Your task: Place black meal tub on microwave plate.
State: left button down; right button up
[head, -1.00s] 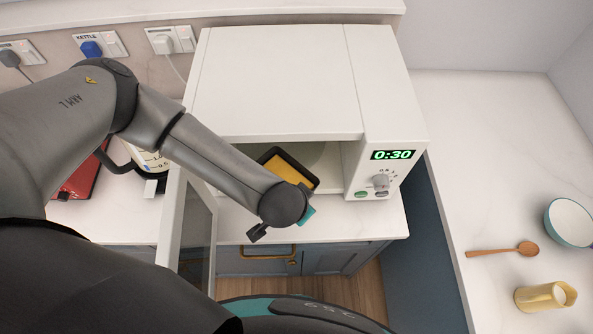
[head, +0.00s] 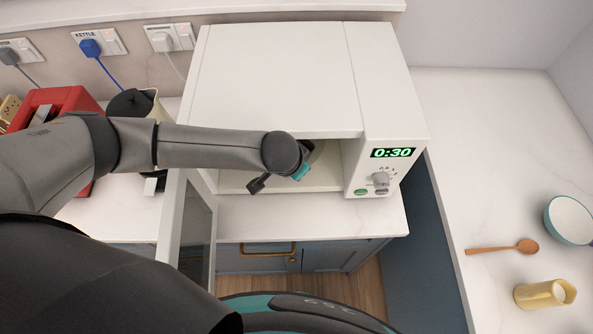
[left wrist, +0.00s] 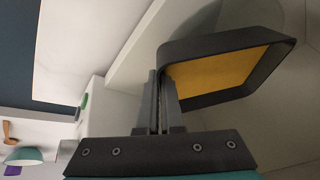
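The black meal tub (left wrist: 225,55), with yellow-orange food inside, shows in the left wrist view. My left gripper (left wrist: 162,100) is shut on the tub's near wall and holds it tilted in that picture. Part of the round microwave plate (left wrist: 292,18) shows past the tub in the left wrist view. I cannot tell whether the tub touches the plate. My right gripper is in neither view.
The microwave door (head: 188,230) stands open at the left of the opening. A kettle (head: 133,103) and a red toaster (head: 58,100) stand to the left. A wooden spoon (head: 505,249), a bowl (head: 570,221) and a yellow cup (head: 545,294) are on the right counter.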

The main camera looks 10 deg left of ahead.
pick_arm(q)
jog(key=shift+f+b, duration=1.2)
jog(key=shift+f, duration=0.5)
jog(key=shift+f, duration=0.15)
jog(key=c, duration=1.1)
grip_release()
jog(key=shift+s+r, duration=0.1)
jog(key=shift+r, duration=0.25)
jog(key=v, duration=1.1)
jog(key=shift+s+r+b, duration=0.1)
jog(key=shift+r+b, duration=0.15)
jog(key=shift+b, duration=0.1)
